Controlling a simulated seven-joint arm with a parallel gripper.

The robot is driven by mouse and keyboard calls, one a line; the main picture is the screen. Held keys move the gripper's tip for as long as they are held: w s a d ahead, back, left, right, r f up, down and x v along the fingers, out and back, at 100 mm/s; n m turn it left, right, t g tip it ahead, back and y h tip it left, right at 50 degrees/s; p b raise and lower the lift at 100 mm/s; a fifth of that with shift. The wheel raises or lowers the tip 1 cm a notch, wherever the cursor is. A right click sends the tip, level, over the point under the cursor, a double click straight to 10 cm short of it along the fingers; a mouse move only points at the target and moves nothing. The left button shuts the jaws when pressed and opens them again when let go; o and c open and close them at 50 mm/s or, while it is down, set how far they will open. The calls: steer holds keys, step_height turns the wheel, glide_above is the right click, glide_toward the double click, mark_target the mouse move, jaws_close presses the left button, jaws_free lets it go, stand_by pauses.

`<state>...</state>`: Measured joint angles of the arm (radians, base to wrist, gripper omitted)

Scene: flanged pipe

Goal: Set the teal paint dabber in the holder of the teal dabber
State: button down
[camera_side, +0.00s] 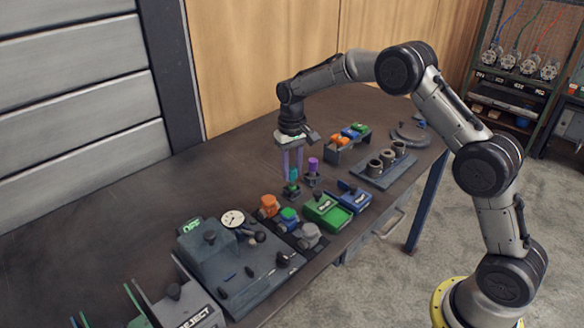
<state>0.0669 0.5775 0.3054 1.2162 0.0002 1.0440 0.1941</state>
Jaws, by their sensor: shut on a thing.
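My gripper (292,173) points straight down over the table, its two purple fingers shut on the small teal paint dabber (293,174). The dabber is upright, its upper part partly hidden between the fingers. Directly below it is a small dark holder (291,191) with a greenish part on top, which looks like the holder of the teal dabber. The dabber's lower end is at or just above this holder; I cannot tell whether it is inside.
A purple dabber (313,165) stands in its own dark holder (312,180) close to the right. Green (326,211) and blue (353,197) boxes lie in front. A rack of coloured parts (346,142) and a block with grey cylinders (385,166) stand farther right. The table (110,215) is clear at left.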

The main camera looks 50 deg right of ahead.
mark_target(292, 168)
steer(key=shift+f, duration=0.55)
stand_by(0.4)
steer(key=shift+c, duration=0.6)
jaws_free()
steer(key=shift+r, duration=3.5)
